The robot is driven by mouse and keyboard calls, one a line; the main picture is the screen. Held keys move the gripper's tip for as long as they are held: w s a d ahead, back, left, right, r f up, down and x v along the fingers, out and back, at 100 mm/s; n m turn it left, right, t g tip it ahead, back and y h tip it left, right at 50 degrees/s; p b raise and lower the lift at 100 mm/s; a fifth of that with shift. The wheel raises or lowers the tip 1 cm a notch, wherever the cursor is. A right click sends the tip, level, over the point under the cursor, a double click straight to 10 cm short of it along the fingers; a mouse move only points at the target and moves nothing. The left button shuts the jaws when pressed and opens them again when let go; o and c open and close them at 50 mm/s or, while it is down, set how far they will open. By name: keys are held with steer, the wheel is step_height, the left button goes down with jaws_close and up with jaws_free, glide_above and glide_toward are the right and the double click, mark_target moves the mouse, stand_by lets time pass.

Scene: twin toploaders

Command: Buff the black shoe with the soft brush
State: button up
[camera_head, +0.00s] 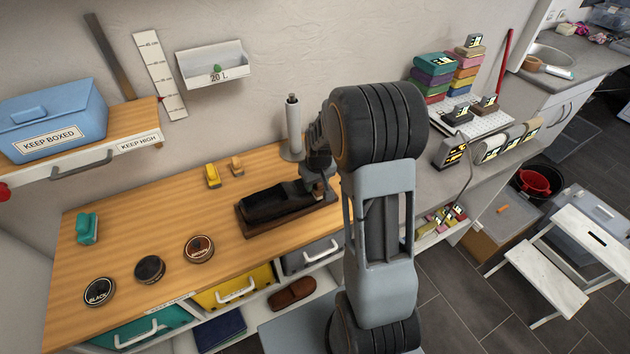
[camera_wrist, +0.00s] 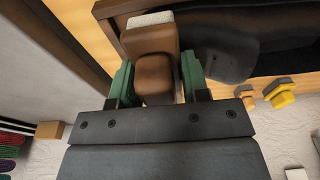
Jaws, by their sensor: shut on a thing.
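The black shoe (camera_head: 275,203) lies in a dark brown wooden holder (camera_head: 247,232) on the wooden bench, and its dark end shows in the wrist view (camera_wrist: 222,62). My gripper (camera_head: 318,184) is at the right end of the shoe. In the wrist view my gripper's green fingers (camera_wrist: 156,84) are shut on a brown wooden-backed brush (camera_wrist: 155,75) with a pale strip, which I take as the soft brush. The brush is right beside the shoe's end, over the holder. I cannot tell whether its bristles touch the shoe.
A yellow brush (camera_head: 212,177) and a small tan one (camera_head: 236,166) stand behind the shoe. A white cylinder (camera_head: 293,128) stands behind my gripper. The bench's middle left is clear.

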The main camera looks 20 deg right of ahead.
step_height(320, 180, up, 3)
steer(key=shift+s+f+p, duration=0.1)
steer(key=shift+p, duration=0.65)
steer(key=shift+r+p, duration=1.85)
steer(key=shift+r, duration=0.85)
steer(key=shift+f, duration=0.1)
